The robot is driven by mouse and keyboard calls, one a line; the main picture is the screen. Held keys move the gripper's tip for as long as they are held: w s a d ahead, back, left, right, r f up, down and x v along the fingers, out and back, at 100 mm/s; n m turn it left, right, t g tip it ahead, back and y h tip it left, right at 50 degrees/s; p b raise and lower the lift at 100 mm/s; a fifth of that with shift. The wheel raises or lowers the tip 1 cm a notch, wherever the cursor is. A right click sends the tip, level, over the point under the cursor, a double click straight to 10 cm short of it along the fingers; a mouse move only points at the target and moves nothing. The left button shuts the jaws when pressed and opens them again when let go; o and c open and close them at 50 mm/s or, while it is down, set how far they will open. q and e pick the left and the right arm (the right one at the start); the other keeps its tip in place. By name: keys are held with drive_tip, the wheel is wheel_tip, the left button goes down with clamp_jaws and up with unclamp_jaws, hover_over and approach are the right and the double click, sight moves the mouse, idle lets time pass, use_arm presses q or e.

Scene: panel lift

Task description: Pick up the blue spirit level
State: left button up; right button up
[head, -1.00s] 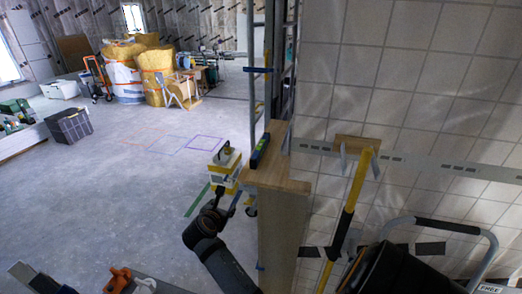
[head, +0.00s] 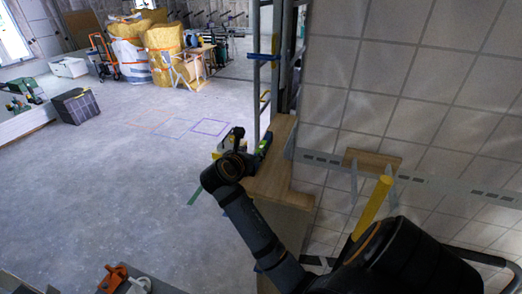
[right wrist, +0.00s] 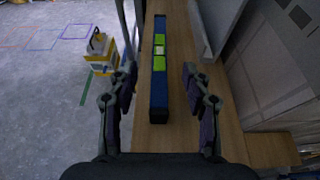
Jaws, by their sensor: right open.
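The blue spirit level (right wrist: 158,98) with bright green vial parts lies lengthwise on a narrow wooden top (right wrist: 176,55) in the right wrist view. My right gripper (right wrist: 160,75) is open, with one finger on each side of the level and a gap to both. It also shows in the head view (head: 243,147), small and dark, at the left edge of the wooden top. My left gripper is not in view.
A tiled panel (head: 400,90) with a metal rail stands to the right of the wooden top. A ladder-like metal frame (head: 265,55) rises behind it. A yellow-and-white case (right wrist: 100,52) is on the floor to the left. The floor further left is mostly clear.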

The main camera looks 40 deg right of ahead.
sight(261, 147)
drive_tip(key=x, duration=0.3)
drive_tip(key=shift+d+f, duration=0.2)
drive_tip(key=shift+w+d+f+p, duration=0.1)
drive_tip(key=shift+w+d+p, duration=0.15)
drive_tip(key=shift+p, duration=0.4)
drive_tip(key=x, duration=0.3)
drive_tip(key=shift+w+d+f+p, duration=0.1)
drive_tip(key=shift+d+f+p, duration=0.15)
drive_tip(key=shift+f+p, duration=0.2)
drive_tip(key=shift+d+f, duration=0.1)
drive_tip(key=shift+c, duration=1.7)
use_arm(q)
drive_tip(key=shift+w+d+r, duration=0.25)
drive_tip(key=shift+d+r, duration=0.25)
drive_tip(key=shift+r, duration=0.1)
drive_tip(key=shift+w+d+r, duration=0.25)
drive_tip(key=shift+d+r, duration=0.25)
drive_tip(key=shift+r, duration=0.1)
use_arm(e)
clamp_jaws()
